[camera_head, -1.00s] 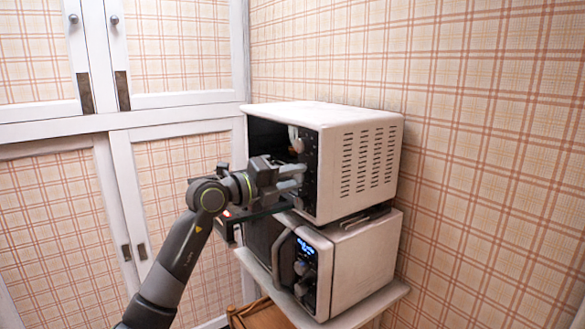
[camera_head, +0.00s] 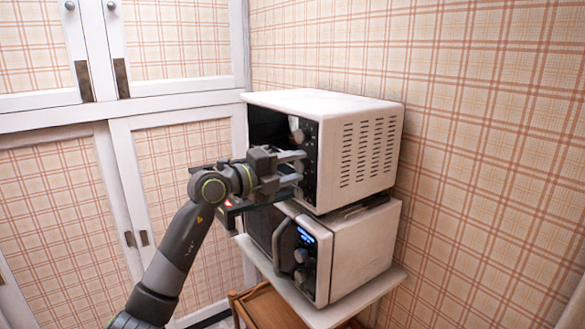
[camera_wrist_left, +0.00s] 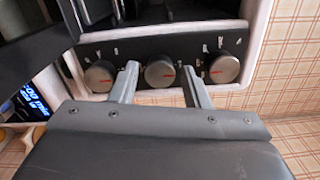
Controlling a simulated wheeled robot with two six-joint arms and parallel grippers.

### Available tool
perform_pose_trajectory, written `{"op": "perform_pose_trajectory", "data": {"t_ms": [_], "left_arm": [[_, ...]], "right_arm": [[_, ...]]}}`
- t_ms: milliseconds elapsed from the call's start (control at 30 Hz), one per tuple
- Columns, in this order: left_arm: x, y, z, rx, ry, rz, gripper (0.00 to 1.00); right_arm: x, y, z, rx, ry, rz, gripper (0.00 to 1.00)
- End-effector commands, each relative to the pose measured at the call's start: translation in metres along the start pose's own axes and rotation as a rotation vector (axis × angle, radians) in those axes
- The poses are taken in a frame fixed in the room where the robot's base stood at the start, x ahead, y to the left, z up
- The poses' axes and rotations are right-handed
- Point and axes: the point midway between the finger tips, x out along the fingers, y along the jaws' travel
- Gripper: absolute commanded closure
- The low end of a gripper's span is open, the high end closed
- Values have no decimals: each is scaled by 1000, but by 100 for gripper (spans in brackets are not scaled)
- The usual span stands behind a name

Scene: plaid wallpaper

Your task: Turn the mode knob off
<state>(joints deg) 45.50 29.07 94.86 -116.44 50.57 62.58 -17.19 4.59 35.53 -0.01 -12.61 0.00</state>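The upper oven (camera_head: 365,150) has a dark front panel with a column of round knobs. In the left wrist view three grey knobs show: a left knob (camera_wrist_left: 99,76), a middle knob (camera_wrist_left: 160,72) and a right knob (camera_wrist_left: 223,68), each with a red mark. Their labels are too small to read, so I cannot tell which is the mode knob. My left gripper (camera_head: 302,167) is open at the panel; in the wrist view its fingers (camera_wrist_left: 159,72) lie either side of the middle knob, with gaps visible. My right gripper is out of view.
The oven stands on a microwave (camera_head: 360,250) with a lit blue display, a handle and knobs. Both rest on a small table (camera_head: 385,283) beside the plaid wall. White-framed cabinets (camera_head: 180,105) stand behind on the left.

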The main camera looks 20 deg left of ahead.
Motion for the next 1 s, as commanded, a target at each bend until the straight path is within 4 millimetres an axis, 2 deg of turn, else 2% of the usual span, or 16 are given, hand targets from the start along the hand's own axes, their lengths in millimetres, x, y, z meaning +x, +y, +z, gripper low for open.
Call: {"op": "perform_pose_trajectory", "data": {"t_ms": [333,467,1000], "left_arm": [[-1,0,0,1,0,1,50],[-9,2,1,2,-1,1,50],[-95,4,0,6,-2,4,50]], "right_arm": [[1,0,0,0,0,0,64],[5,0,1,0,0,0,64],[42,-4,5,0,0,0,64]]}}
